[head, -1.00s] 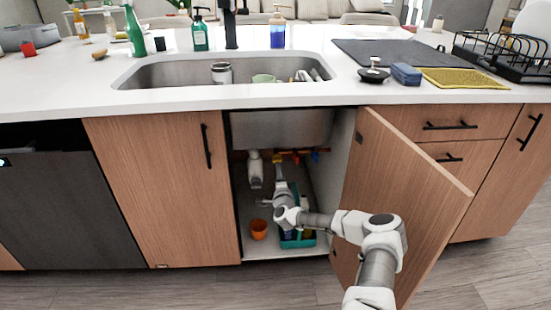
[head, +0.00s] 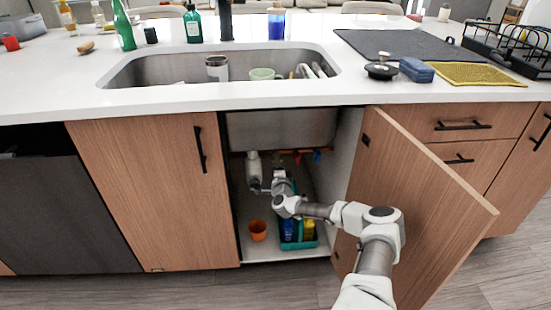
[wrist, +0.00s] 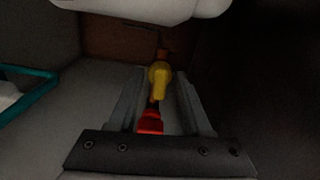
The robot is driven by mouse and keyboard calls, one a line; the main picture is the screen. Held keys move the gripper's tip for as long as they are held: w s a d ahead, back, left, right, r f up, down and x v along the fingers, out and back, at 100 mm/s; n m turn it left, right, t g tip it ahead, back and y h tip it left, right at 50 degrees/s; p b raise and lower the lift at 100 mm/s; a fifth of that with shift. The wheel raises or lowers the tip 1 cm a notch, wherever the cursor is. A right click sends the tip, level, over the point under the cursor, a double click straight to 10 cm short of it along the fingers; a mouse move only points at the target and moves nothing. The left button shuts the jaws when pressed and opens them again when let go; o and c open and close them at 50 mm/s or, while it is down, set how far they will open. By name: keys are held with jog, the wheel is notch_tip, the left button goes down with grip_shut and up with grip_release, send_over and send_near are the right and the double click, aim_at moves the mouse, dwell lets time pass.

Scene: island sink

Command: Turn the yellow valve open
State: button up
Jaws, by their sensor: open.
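The yellow valve (wrist: 159,78) shows in the wrist view, between the far ends of my gripper's two fingers. My gripper (wrist: 160,92) is open, with one finger on each side of the yellow valve; I cannot tell whether either touches it. A red valve part (wrist: 150,122) lies nearer the palm, also between the fingers. In the head view my gripper (head: 281,180) is inside the open cabinet under the sink, and it hides the yellow valve. A red valve (head: 297,158) and a blue valve (head: 317,157) show to its right at the back.
A white drain pipe (head: 254,168) stands left of my gripper. An orange cup (head: 258,230) and a teal caddy (head: 299,244) with bottles sit on the cabinet floor. The open cabinet door (head: 420,205) stands right of my arm. The sink basin (head: 285,130) hangs above.

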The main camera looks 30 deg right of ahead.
jog(key=shift+w+d, duration=0.1)
jog(key=shift+w, duration=0.15)
grip_shut()
